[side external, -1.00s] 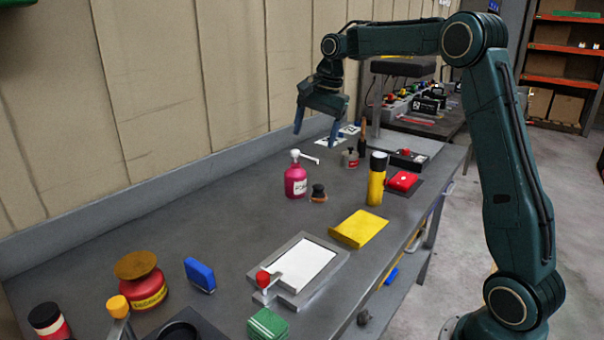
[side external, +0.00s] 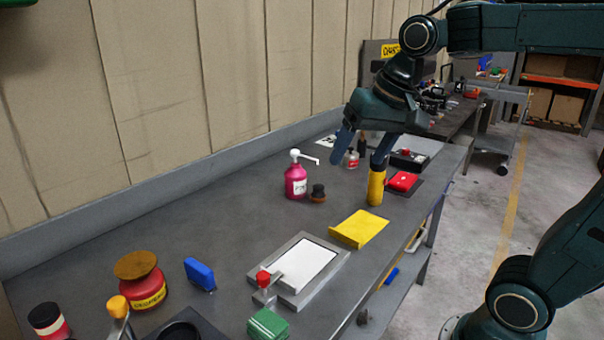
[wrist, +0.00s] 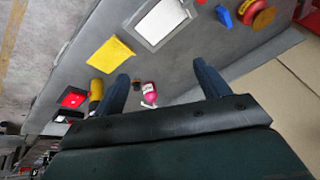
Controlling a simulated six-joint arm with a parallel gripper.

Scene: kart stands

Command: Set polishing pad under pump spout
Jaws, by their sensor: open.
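A magenta pump bottle (side external: 296,181) stands upright by the back of the bench, its white spout (side external: 310,158) pointing right. A small dark-topped piece with a tan base (side external: 317,195) stands just right of the bottle, near the spout. A blue block (side external: 199,274) stands on edge nearer the camera, and a green ribbed block (side external: 268,325) lies at the front. I cannot tell for sure which is the polishing pad. My gripper (side external: 360,158) is open and empty, above the bench to the right of the bottle. In the wrist view (wrist: 160,72) the bottle shows between its fingers.
A yellow bottle (side external: 375,188) stands below my right finger. A yellow cloth (side external: 360,229) and a framed white plate (side external: 299,268) lie on the bench. A red can (side external: 147,290) stands at left. Small bottles and a red box (side external: 403,181) are at right.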

